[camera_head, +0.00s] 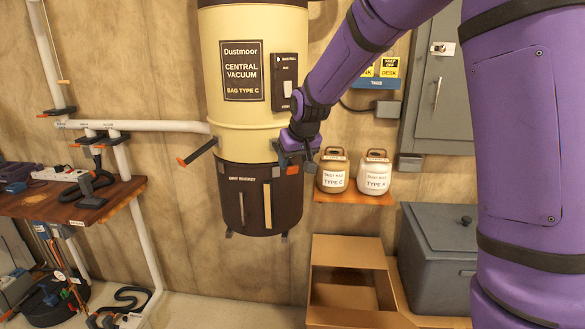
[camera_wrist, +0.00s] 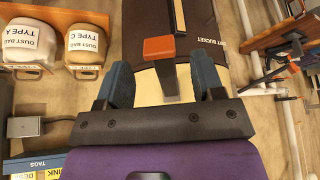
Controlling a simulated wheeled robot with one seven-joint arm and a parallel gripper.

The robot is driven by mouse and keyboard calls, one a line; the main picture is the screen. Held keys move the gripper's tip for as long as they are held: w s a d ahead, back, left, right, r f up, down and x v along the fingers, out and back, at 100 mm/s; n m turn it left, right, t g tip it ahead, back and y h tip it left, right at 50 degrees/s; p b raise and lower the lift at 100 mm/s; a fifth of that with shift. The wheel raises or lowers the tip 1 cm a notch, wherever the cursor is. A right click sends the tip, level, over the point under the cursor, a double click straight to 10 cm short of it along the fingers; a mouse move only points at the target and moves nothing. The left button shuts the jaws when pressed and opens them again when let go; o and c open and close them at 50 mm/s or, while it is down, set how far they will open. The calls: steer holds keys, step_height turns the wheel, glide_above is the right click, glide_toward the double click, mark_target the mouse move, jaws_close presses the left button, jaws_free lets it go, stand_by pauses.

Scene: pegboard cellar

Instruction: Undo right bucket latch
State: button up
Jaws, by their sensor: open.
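The central vacuum (camera_head: 259,75) hangs on the wall, cream on top, with the dark dust bucket (camera_head: 243,205) below. The right bucket latch (camera_head: 297,187) shows an orange tip near the bucket's upper right edge; the gripper hides part of it. In the wrist view, the latch's orange tip (camera_wrist: 158,47) lies between and just beyond my fingertips, its grey arm running down between them. My gripper (camera_head: 299,166) is open at the latch, and its two blue-grey fingers straddle it in the wrist view (camera_wrist: 162,78). Contact cannot be told. The left latch (camera_head: 197,152) sticks outward, orange-tipped.
Type C (camera_head: 333,172) and Type A (camera_head: 374,176) dust bag jars stand on a small shelf (camera_head: 352,198) right of the bucket. An open cardboard box (camera_head: 348,250) and a grey chest (camera_head: 438,255) are below. A wooden bench (camera_head: 75,205) and white pipes (camera_head: 140,126) are left.

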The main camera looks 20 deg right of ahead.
steer(key=v, duration=0.6)
steer(key=shift+r, duration=0.25)
steer(key=shift+s, duration=0.15)
steer(key=s+d+r, duration=0.2)
steer(key=s+r, duration=0.1)
steer(key=s, duration=0.6)
steer(key=s+d+r, duration=0.2)
steer(key=s+r, duration=0.1)
steer(key=s, duration=0.5)
steer(key=s+d+f+m, duration=0.1)
steer(key=s, duration=1.6)
steer(key=shift+s+d+f, duration=0.3)
steer(key=shift+s, duration=0.1)
